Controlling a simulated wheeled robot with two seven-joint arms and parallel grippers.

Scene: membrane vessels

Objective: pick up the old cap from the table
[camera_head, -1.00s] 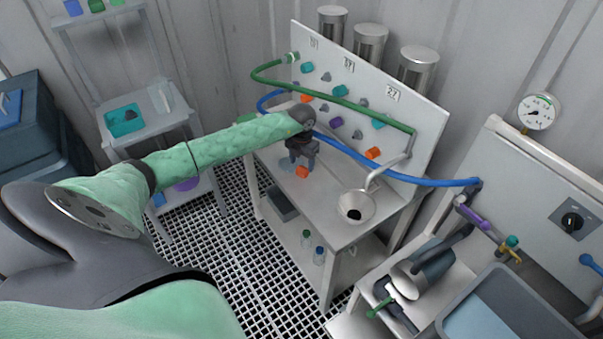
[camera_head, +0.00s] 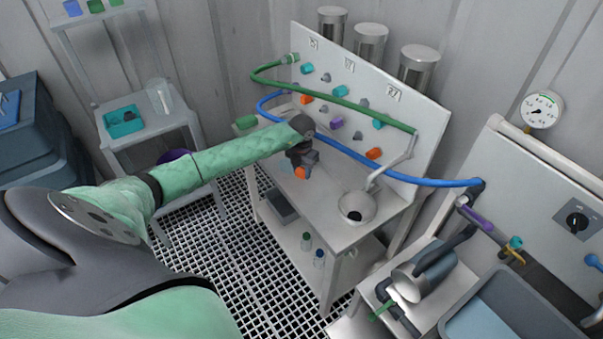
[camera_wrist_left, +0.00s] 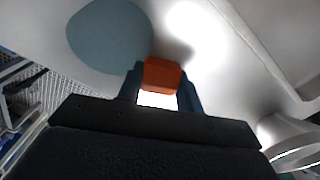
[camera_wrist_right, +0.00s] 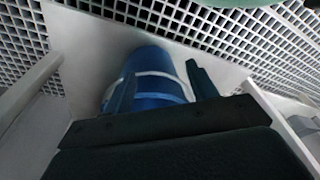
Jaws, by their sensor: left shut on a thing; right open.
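An orange cap (camera_head: 301,173) is at the white bench's table top, below my left gripper's body. It also shows in the left wrist view (camera_wrist_left: 161,75), held between the two fingers. My left gripper (camera_head: 302,165) reaches in from the left and is shut on this cap, close to the table surface. I cannot tell whether the cap still touches the table. My right gripper (camera_wrist_right: 160,82) shows only in the right wrist view. It is open, with a blue cylinder with pale bands (camera_wrist_right: 154,72) beyond and partly behind its fingers.
A panel (camera_head: 352,90) with several coloured caps stands behind the table top. A green hose (camera_head: 335,97) and a blue hose (camera_head: 350,154) cross near my left arm. A funnel (camera_head: 357,207) sits at the table's right. A pale blue disc (camera_wrist_left: 108,36) lies beside the cap.

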